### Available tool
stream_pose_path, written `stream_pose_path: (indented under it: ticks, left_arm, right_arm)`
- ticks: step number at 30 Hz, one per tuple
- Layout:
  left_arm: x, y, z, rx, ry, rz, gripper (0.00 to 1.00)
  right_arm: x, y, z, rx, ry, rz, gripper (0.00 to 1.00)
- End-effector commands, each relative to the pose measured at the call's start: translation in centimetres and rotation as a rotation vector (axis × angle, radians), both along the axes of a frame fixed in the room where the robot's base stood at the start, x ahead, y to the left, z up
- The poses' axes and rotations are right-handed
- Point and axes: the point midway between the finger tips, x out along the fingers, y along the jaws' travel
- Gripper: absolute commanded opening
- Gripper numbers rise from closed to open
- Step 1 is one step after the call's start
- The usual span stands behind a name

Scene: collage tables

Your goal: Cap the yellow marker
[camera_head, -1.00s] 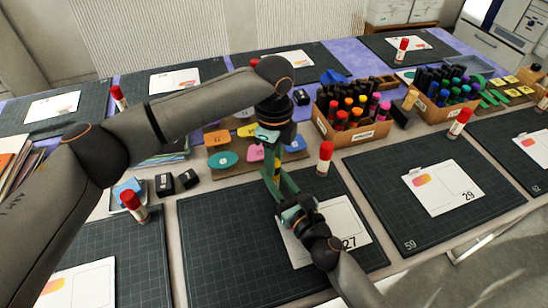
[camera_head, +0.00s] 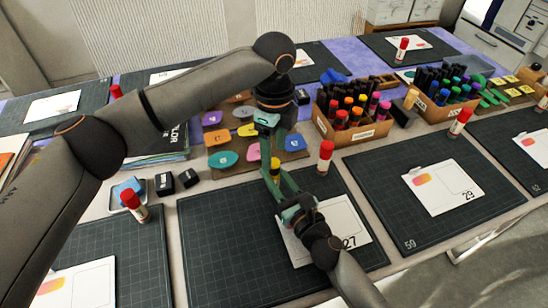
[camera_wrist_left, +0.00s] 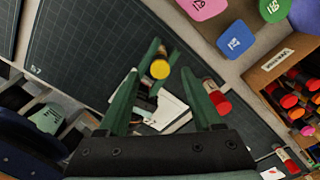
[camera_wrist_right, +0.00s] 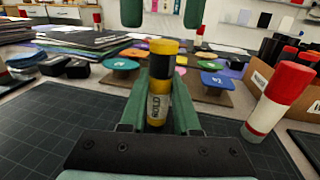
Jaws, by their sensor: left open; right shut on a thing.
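The yellow marker (camera_wrist_right: 158,100) stands upright in my right gripper (camera_wrist_right: 158,122), which is shut around its lower part. A yellow cap (camera_wrist_right: 163,47) sits on its upper end above a black band; I cannot tell whether it is fully pressed down. My left gripper (camera_wrist_right: 162,14) is open and empty, pointing down above the cap and apart from it. In the left wrist view the cap's round end (camera_wrist_left: 160,69) shows between the spread fingers, nearer the left one. In the head view the left gripper (camera_head: 273,147) is above the right gripper (camera_head: 278,183), with the cap (camera_head: 275,163) between.
A red-capped glue stick (camera_head: 325,157) stands close to the right of the grippers. A cutting mat (camera_head: 225,250) with a paper card (camera_head: 345,222) lies below. Behind are a board of coloured labelled pieces (camera_head: 235,158) and a cardboard marker box (camera_head: 345,135).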

Motion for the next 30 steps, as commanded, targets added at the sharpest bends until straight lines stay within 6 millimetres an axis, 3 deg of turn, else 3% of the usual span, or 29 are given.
stream_pose_path:
  ticks: [3,10,15,23,24,30]
  left_arm:
    - [0.0,-0.1,2.8,-0.003,-0.003,-0.001,0.67]
    - [0.0,-0.1,6.8,-0.002,-0.002,-0.001,0.67]
    - [0.0,-0.1,8.0,-0.001,0.000,-0.001,0.67]
    - [0.0,-0.1,8.1,-0.001,0.000,-0.001,0.67]
    - [0.0,-0.1,8.1,-0.001,0.000,-0.001,0.67]
    - [0.0,0.0,8.1,-0.001,0.000,-0.001,0.67]
  right_arm:
    - [0.0,0.0,0.0,0.000,0.000,0.000,0.00]
    - [0.0,0.0,0.0,0.000,0.000,0.000,0.00]
    - [0.0,0.0,0.0,0.000,0.000,0.000,0.00]
    - [0.0,0.0,0.0,0.000,0.000,0.000,0.00]
    - [0.0,0.0,0.0,0.000,0.000,0.000,0.31]
    - [0.0,0.0,0.0,0.000,0.000,0.000,0.53]
